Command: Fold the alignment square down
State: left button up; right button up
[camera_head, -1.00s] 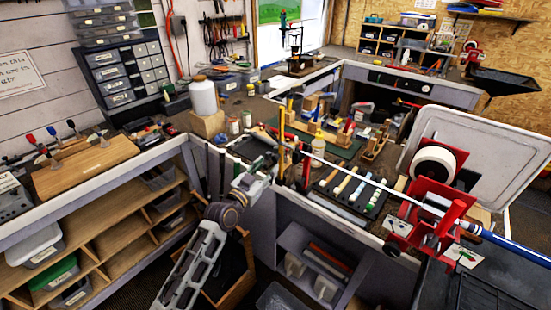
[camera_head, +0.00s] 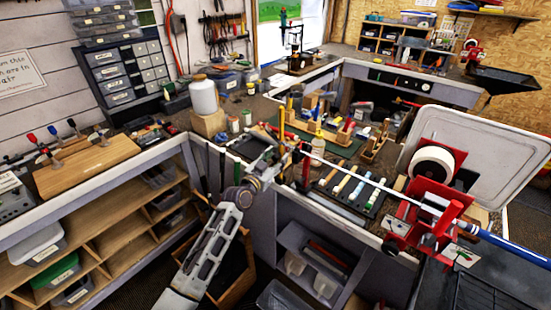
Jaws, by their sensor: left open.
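A golf club shaft (camera_head: 372,180) runs from the middle of the bench to the lower right, through a red clamp stand (camera_head: 428,192). A blue grip (camera_head: 512,246) is at its right end. A thin yellow upright piece (camera_head: 282,122) stands near the shaft's left end; it may be the alignment square, but it is too small to tell. My left gripper (camera_head: 291,150) is open just below and beside this piece, near the left end of the shaft. Whether they touch cannot be told. My right gripper is out of view.
A tray of coloured grips (camera_head: 348,188) lies below the shaft. A white bottle (camera_head: 203,95) stands on a wooden block to the left. A dark tray (camera_head: 257,148) lies left of my gripper. A large white lid (camera_head: 490,150) leans at the right.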

pick_arm(q)
jog(key=shift+c, duration=0.4)
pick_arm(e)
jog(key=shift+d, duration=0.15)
pick_arm(q)
grip_shut()
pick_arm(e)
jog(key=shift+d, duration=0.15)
